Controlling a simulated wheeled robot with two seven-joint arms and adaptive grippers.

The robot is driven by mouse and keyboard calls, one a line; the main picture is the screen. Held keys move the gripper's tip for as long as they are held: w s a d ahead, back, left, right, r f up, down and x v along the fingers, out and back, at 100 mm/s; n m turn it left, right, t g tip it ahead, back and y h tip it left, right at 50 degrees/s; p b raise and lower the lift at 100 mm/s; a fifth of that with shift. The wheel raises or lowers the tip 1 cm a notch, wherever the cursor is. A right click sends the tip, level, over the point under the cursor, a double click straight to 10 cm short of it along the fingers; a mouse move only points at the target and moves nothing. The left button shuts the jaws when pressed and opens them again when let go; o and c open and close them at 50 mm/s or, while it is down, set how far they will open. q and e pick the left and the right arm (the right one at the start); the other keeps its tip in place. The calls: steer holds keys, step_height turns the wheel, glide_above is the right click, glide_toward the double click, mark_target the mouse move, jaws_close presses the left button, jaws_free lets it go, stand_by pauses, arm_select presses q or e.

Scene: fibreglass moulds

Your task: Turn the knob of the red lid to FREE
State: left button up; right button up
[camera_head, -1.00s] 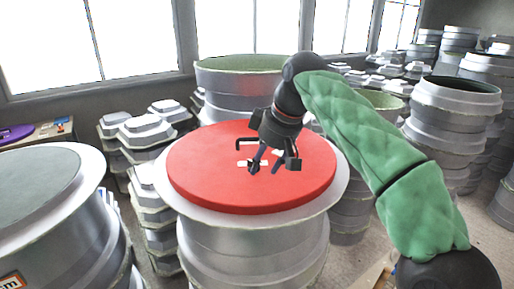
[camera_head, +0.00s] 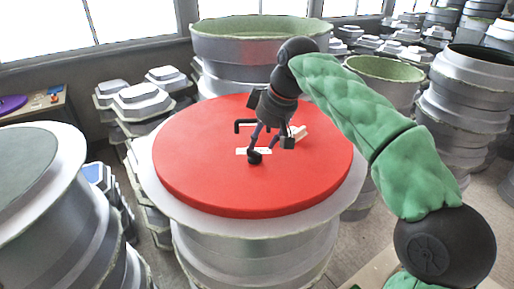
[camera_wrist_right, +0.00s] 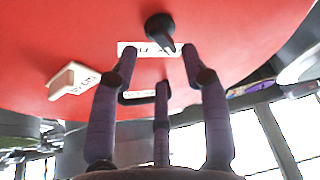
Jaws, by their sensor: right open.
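The red lid (camera_head: 200,170) lies flat on a large grey mould. Its black knob (camera_head: 254,158) stands over a white label (camera_head: 240,151) with dark lettering; it also shows in the right wrist view (camera_wrist_right: 160,30). The lettering is too small to read. A white block (camera_head: 300,133) with writing on it is on the lid, right of the knob. A black bar handle (camera_head: 238,127) is behind the knob. My right gripper (camera_head: 270,146) is above the lid, its fingers (camera_wrist_right: 157,65) spread and empty, close to the knob with no clear contact. My left gripper is out of view.
A grey round mould (camera_head: 50,215) stands at the left. An open mould with a green inside (camera_head: 262,30) is behind the lid. Stacked moulds (camera_head: 465,105) fill the right. A table (camera_head: 40,108) with a purple item is at the far left.

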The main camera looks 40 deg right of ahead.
mark_target(256, 151)
steer(key=x, duration=0.3)
steer(key=shift+a+f, duration=0.1)
steer(key=shift+f, duration=0.1)
steer(key=shift+w+f, duration=0.25)
steer(key=shift+f, duration=0.3)
jaws_close()
